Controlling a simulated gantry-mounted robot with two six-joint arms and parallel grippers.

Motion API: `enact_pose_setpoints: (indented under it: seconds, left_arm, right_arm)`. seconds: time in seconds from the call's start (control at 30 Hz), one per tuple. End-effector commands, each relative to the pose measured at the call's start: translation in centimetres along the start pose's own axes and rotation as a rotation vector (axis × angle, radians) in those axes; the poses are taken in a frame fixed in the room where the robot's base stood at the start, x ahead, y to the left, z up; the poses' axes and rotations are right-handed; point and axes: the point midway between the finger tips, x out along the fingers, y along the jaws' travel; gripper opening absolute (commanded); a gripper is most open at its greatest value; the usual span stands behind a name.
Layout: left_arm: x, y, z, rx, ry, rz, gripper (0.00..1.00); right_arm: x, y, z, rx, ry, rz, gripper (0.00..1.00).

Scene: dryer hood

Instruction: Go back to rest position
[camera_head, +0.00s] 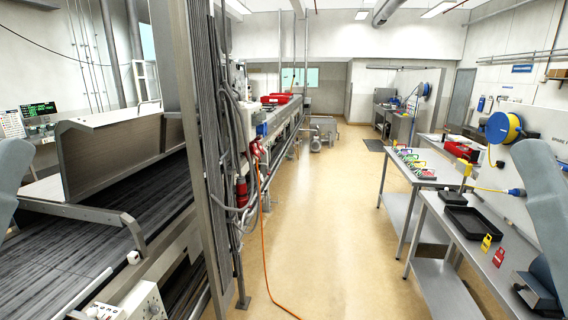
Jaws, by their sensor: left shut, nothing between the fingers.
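A grey-blue link of my left arm shows at the left edge, beside the conveyor machine (60,255). No fingers of my left gripper can be made out there. A larger grey-blue link of my right arm comes down along the right edge, in front of the right-hand bench (458,240). No fingers of my right gripper can be made out. The dryer hood (110,150) is a metal cover that stands tilted over the dark slatted belt at left. Neither arm link visibly touches it.
A metal post (185,120) with hoses stands right of the hood. An orange cable (265,255) lies on the open floor aisle. A black tray (470,222) and tags lie on the right bench. A dark block (535,285) is partly hidden by my right arm.

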Motion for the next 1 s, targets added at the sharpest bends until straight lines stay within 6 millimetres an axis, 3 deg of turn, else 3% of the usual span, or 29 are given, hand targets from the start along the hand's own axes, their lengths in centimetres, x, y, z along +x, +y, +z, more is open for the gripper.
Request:
enact_pose_setpoints:
  seconds: [0.03, 0.1, 0.3, 0.43, 1.0]
  left_arm:
    - [3.4, 0.0, -3.1, 0.0, 0.0, 0.0, 0.0]
    - [5.9, 0.0, -5.4, 0.0, 0.0, 0.0, 0.0]
    - [10.8, -0.1, -9.9, -0.001, -0.001, 0.0, 0.0]
    - [11.7, -0.1, -10.7, -0.001, -0.002, 0.0, 0.0]
    - [11.4, -0.1, -10.4, -0.001, -0.001, 0.0, 0.0]
  right_arm:
    - [3.4, 0.0, -3.1, 0.0, 0.0, 0.0, 0.5]
    - [5.8, 0.0, -5.4, 0.0, 0.0, 0.0, 0.5]
    - [10.8, 0.0, -10.0, 0.0, 0.001, 0.0, 0.5]
    - [11.7, 0.0, -10.8, 0.0, 0.0, 0.0, 0.5]
    - [11.4, 0.0, -10.5, 0.0, -0.001, 0.0, 0.5]
